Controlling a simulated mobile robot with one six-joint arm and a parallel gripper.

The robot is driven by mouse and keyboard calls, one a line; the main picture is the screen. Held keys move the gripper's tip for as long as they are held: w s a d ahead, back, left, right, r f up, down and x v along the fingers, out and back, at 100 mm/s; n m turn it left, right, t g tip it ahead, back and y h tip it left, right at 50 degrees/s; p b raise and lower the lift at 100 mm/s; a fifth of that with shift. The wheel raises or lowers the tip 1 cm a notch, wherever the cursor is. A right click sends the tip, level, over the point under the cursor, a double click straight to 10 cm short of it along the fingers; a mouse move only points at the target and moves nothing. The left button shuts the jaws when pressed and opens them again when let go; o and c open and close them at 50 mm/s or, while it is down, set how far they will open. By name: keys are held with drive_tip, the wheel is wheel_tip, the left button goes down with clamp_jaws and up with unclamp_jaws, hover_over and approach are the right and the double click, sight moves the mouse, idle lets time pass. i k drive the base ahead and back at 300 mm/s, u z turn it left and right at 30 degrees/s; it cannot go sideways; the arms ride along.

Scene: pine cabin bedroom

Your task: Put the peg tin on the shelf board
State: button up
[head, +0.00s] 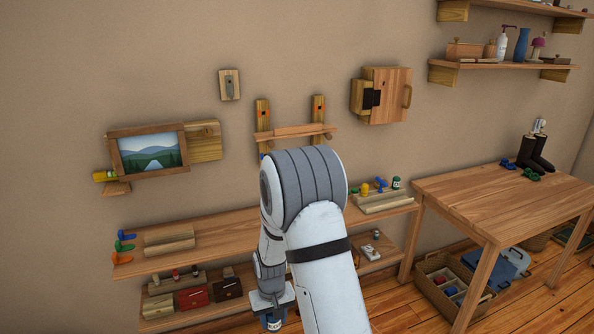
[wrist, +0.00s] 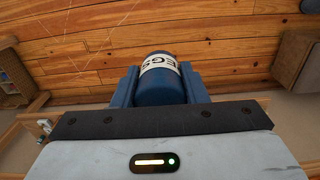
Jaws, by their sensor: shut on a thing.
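The peg tin (wrist: 158,84) is a blue cylinder with a white label, on which the letters "EGS" show in the wrist view. My gripper (wrist: 160,92) is shut on it, one blue finger on each side. In the head view the tin (head: 274,324) shows at the bottom edge, under my gripper (head: 272,306), in front of the low shelves. A small wall shelf with a board (head: 296,131) hangs on two wooden uprights at the middle, partly hidden by my arm. I cannot tell whether this is the shelf board meant.
A long wooden shelf (head: 215,238) with hooks and blocks runs below, with boxes on a lower shelf (head: 158,305). Two shelves (head: 500,66) hang at upper right. A table (head: 470,205) with boots stands right, beside a crate (head: 432,268). A framed picture (head: 150,152) hangs left.

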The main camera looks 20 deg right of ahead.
sight(295, 131)
drive_tip(key=z, duration=0.4)
drive_tip(key=i, duration=1.05)
drive_tip(key=z, duration=0.6)
